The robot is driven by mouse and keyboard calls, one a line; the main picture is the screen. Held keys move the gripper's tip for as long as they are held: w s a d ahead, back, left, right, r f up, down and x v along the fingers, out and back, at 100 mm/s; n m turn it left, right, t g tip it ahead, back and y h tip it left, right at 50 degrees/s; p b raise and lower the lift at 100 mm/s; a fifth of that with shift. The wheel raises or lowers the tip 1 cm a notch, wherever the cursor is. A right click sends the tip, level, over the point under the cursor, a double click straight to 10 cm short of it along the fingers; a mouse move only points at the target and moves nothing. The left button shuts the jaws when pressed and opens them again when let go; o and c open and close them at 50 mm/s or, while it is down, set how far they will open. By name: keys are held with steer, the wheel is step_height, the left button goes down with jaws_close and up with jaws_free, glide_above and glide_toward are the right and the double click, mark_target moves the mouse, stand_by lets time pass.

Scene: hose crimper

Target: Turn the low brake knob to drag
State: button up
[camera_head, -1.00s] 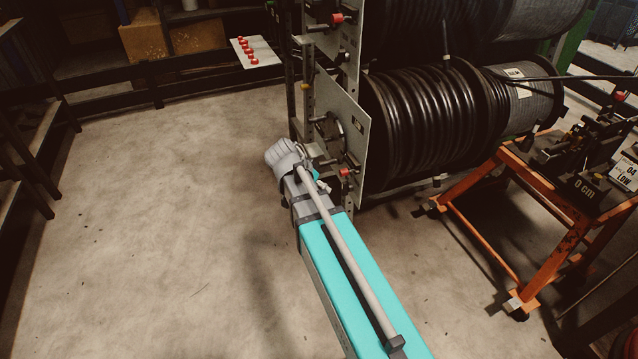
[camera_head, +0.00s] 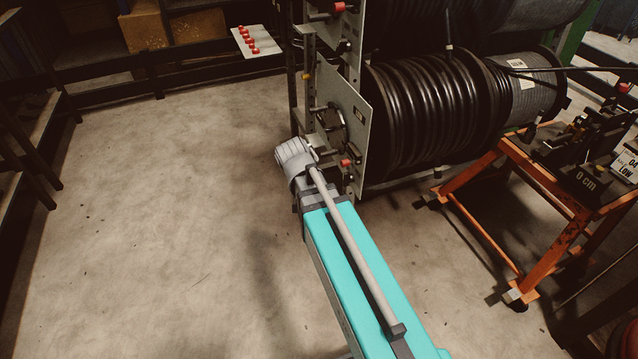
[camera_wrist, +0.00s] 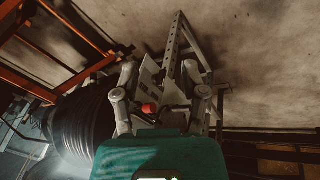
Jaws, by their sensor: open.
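The low brake knob (camera_head: 345,163) is a small red knob on the lower reel's grey side plate (camera_head: 352,110), near its bottom edge. In the wrist view the red knob (camera_wrist: 149,109) shows between my fingers, nearer the left one. My gripper (camera_wrist: 159,78) is open, with its two grey fingers spread apart. I see no contact with the knob. In the head view my grey wrist is just left of the plate and hides most of the gripper. The knob's markings are too small to read.
The lower reel (camera_head: 430,110) of black hose stands right of the plate, with another reel above it. An upper red knob (camera_head: 339,8) sits on the upper plate. An orange stand (camera_head: 480,225) is at the right. The floor (camera_head: 170,210) at the left is clear.

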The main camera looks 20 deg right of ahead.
steer(key=s+a+f+n+y, duration=0.1)
steer(key=s+a+n+y, duration=0.2)
steer(key=s+a+n, duration=0.1)
steer(key=shift+s+a+n+g+y, duration=0.3)
steer(key=shift+s+n+y, duration=0.1)
steer(key=shift+s+n, duration=0.55)
steer(key=shift+w, duration=0.1)
steer(key=shift+a, duration=0.15)
